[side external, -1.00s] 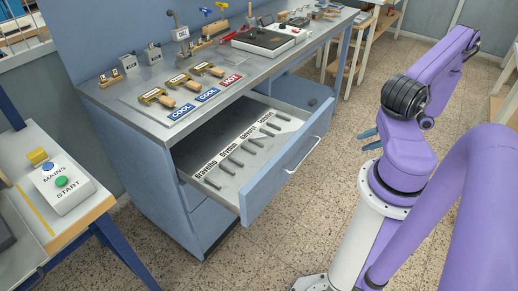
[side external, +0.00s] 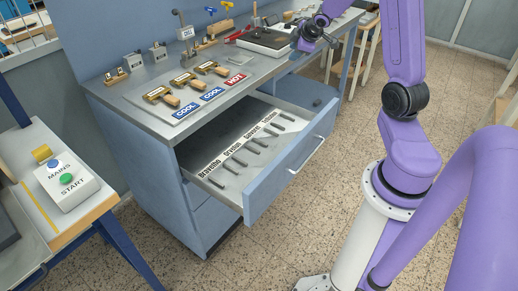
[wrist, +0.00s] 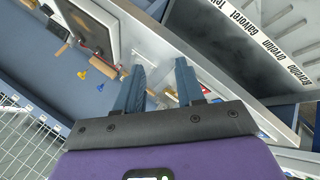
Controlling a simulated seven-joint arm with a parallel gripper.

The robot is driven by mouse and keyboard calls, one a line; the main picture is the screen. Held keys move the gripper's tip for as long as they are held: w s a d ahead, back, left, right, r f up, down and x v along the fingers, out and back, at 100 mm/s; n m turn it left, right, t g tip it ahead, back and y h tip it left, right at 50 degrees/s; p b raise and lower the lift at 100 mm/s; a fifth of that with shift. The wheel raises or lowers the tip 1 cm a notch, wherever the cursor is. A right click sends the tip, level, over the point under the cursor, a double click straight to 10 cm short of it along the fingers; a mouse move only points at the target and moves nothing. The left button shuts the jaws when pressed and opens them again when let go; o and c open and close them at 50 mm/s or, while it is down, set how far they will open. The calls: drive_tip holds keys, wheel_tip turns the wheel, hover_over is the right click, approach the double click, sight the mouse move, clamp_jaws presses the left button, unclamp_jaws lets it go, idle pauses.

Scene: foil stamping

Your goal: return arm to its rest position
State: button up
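My gripper (wrist: 158,88) shows in the wrist view as two blue fingers standing apart with nothing between them. In the side external view, the dark end of my arm (side external: 312,30) is by the front edge of the bench, close to the black-topped press plate (side external: 262,40).
A rack plate on the bench holds several wooden-handled tools (side external: 188,80) above COOL (side external: 185,108) and HOT (side external: 236,79) signs. A START/MAINS box (side external: 66,180) stands on a side table at left. The floor (side external: 290,230) before the drawer is clear.

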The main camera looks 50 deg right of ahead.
drive_tip(key=s+a+r+n+g+y, duration=0.1)
drive_tip(key=s+a+y, duration=0.15)
drive_tip(key=a, duration=1.15)
drive_tip(key=s+a+r+n+g+y, duration=0.1)
drive_tip(key=s+a, duration=0.3)
drive_tip(key=a, duration=0.9)
drive_tip(key=s+a+n+g, duration=0.1)
drive_tip(key=s+a, duration=0.4)
drive_tip(key=s, duration=0.6)
drive_tip(key=s+a+n+g, duration=0.2)
drive_tip(key=s+a+g, duration=0.2)
drive_tip(key=s, duration=0.8)
drive_tip(key=shift+s+a+r+y, duration=0.15)
drive_tip(key=shift+s+a+y, duration=0.2)
drive_tip(key=shift+a, duration=0.3)
